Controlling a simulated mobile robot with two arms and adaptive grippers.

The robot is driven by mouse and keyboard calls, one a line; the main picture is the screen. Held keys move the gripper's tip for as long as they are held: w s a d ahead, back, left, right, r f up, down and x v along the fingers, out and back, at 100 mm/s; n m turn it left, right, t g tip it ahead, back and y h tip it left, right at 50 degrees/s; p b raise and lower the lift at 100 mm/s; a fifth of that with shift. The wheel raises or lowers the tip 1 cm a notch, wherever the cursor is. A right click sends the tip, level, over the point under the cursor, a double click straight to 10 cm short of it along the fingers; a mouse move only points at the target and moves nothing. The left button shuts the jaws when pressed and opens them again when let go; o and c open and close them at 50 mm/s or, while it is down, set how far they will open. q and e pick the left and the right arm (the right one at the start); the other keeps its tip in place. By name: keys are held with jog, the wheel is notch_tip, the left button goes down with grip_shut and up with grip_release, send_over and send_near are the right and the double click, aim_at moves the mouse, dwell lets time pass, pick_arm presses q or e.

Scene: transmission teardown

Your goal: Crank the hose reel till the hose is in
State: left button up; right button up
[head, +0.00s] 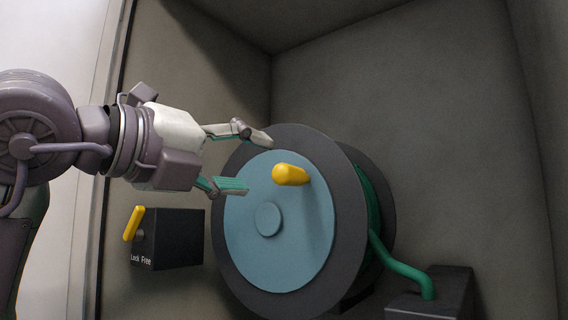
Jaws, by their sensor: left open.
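The hose reel (240,266) has a dark flange with a blue disc (295,255) on its front. A yellow crank knob (291,175) sticks out from the upper part of the disc. The green hose (402,269) leaves the reel at the right and bends down at a dark block. Part of the hose shows between the flanges; the rest is hidden. My left gripper (258,163) is open and empty, left of the knob, its fingers pointing toward it. The knob appears apart from the fingers. My right gripper is not in view.
A black box (178,240) marked "Lock Free" with a yellow lever (133,223) is on the wall left of the reel. The lever tilts toward the upper right. A dark block (445,297) stands at the lower right. Grey walls enclose the reel.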

aim_at(277, 174)
pick_arm(q)
jog(key=p+x, duration=0.1)
jog(key=x, duration=0.3)
jog(key=shift+w+a+p, duration=0.2)
jog(key=shift+w+p, duration=0.15)
jog(key=x, duration=0.1)
jog(key=p+x, duration=0.1)
jog(key=x, duration=0.1)
jog(key=p+x, duration=0.1)
jog(key=x, duration=0.1)
jog(key=shift+w+a+f, duration=0.15)
jog(key=shift+w+a, duration=0.1)
jog(key=shift+w, duration=0.1)
jog(key=shift+w+d, duration=0.2)
jog(key=shift+d, duration=0.2)
jog(key=shift+f, duration=0.1)
jog(key=shift+c, duration=0.5)
jog(key=c, duration=0.3)
grip_shut()
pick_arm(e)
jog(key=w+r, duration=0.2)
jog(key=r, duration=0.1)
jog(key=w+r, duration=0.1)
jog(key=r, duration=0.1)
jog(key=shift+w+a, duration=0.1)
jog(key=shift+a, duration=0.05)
